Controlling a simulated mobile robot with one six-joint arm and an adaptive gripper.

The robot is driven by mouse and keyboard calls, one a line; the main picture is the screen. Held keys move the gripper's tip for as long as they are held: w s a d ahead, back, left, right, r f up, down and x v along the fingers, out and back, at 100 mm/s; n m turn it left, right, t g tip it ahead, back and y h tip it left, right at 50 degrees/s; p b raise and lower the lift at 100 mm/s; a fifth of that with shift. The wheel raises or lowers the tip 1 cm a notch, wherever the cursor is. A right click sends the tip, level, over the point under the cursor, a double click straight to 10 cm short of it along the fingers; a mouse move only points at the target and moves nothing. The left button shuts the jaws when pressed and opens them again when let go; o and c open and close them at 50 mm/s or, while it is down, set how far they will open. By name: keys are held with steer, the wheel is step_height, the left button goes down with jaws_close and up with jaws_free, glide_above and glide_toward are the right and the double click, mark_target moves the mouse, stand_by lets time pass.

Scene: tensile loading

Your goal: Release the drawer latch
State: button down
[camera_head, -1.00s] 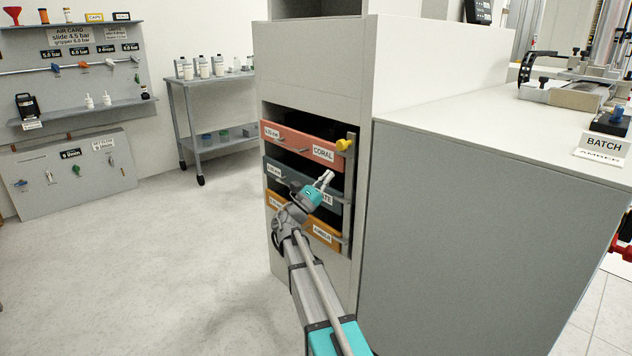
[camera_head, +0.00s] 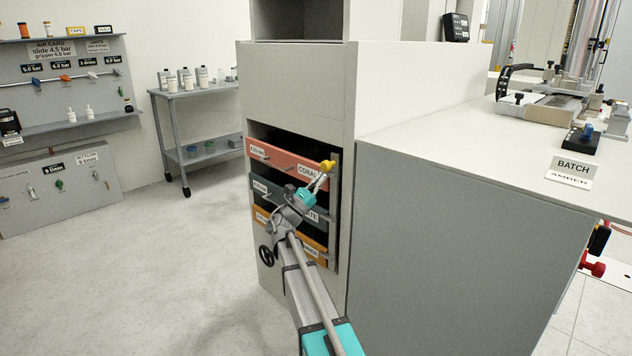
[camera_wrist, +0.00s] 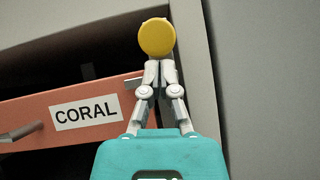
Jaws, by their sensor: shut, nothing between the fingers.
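The yellow latch knob (camera_head: 327,166) sits at the top right of the drawer stack, beside the coral drawer (camera_head: 286,163). In the wrist view the round knob (camera_wrist: 157,37) is just beyond my fingertips. My gripper (camera_head: 321,180) is shut and empty, its tips right below the knob; I cannot tell whether they touch it. The wrist view also shows my gripper (camera_wrist: 159,66) over the right end of the coral drawer front (camera_wrist: 60,110), labelled CORAL. The slate drawer (camera_head: 262,187) and the amber drawer (camera_head: 263,216) lie below, partly hidden by my arm.
A grey cabinet side (camera_head: 430,240) and a worktop (camera_head: 440,110) with a BATCH AMBER sign (camera_head: 572,168) stand to the right. A shelf trolley (camera_head: 180,130) with bottles is at the back left. The floor (camera_head: 130,270) at left is clear.

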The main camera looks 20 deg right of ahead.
steer(key=shift+r, duration=0.1)
step_height(320, 180, up, 4)
steer(key=p, duration=0.4)
steer(key=shift+w+r+p, duration=0.1)
steer(key=shift+r+p, duration=0.1)
steer(key=shift+p, duration=0.15)
stand_by(0.4)
steer(key=shift+f, duration=0.1)
steer(key=w+d+f+b+v, duration=0.1)
steer(key=f+b+v, duration=0.1)
steer(key=b+v, duration=0.8)
steer(key=shift+v, duration=1.25)
steer(key=shift+s+d+f, duration=0.1)
steer(key=shift+d+f, duration=0.05)
steer(key=shift+d, duration=0.05)
